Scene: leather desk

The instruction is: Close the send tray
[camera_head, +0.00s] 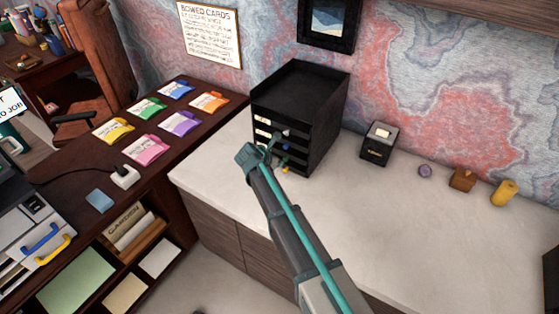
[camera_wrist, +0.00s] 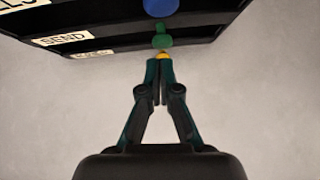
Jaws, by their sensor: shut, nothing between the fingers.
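A black tray stack (camera_head: 318,115) stands on the pale worktop against the wall. In the wrist view, the send tray's label "SEND" (camera_wrist: 63,38) is on a black front at upper left. A green knob (camera_wrist: 162,40) shows to the right of that label, with a blue knob (camera_wrist: 160,7) above and a yellow knob (camera_wrist: 166,54) below. My gripper (camera_wrist: 159,64) is shut and empty, its fingertips just in front of the yellow knob. Contact cannot be told. In the head view, my gripper and wrist partly hide the stack's front, so how far the send tray stands out is unclear.
A small black box (camera_head: 379,143) stands right of the stack, with a purple item (camera_head: 425,171), a brown block (camera_head: 462,179) and a yellow cylinder (camera_head: 504,192) further right. Several coloured packets lie on the dark desk (camera_head: 75,160) at left. The worktop's front right is clear.

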